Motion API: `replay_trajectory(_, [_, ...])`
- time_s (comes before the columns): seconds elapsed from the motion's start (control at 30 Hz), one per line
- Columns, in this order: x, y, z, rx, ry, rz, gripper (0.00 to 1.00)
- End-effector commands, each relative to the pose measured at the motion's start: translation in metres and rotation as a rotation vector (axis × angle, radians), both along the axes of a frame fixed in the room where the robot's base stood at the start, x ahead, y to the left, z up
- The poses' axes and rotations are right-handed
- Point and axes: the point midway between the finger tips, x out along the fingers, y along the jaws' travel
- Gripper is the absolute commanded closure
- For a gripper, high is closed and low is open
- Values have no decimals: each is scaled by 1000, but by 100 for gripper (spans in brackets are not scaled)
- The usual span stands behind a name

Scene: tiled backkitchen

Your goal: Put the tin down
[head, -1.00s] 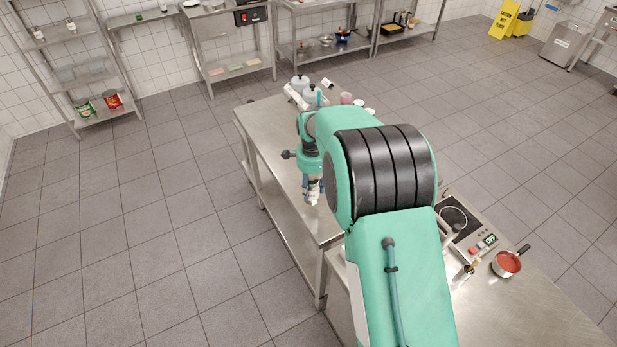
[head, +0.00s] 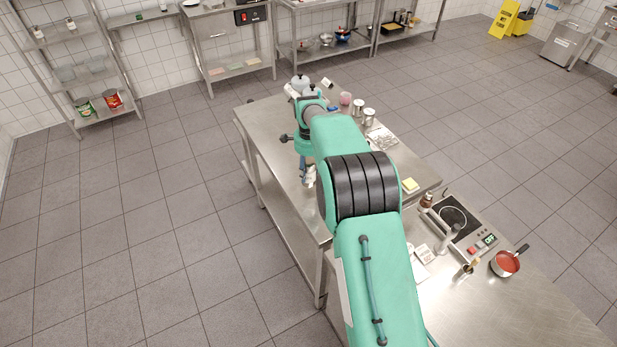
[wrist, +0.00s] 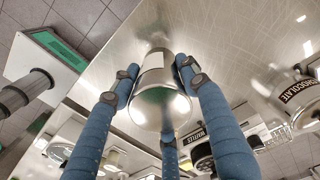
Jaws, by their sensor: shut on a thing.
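My gripper (wrist: 158,82) has blue fingers and is shut around a silver metal tin (wrist: 160,106) with a pale label. In the wrist view the tin fills the space between the fingers, with the steel tabletop (wrist: 220,40) beyond it. In the head view my gripper (head: 307,166) points down over the left part of the steel table (head: 268,130). The tin (head: 309,181) shows there only as a small pale shape, partly hidden by the fingers. I cannot tell whether its base touches the tabletop.
In the wrist view, a tin marked chocolate (wrist: 294,98) stands at the right. The table's left side looks clear.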

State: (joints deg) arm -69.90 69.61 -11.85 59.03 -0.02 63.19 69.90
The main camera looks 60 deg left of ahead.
Motion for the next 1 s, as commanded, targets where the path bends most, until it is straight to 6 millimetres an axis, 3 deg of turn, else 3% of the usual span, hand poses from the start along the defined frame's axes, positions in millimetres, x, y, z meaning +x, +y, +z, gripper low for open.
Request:
replay_trajectory(0.37, [0, 0, -1, 0, 0, 0, 94])
replay_trajectory(0.7, [0, 0, -29, 0, 0, 0, 94])
replay_trajectory(1.0, [0, 0, -35, 1, 0, 0, 94])
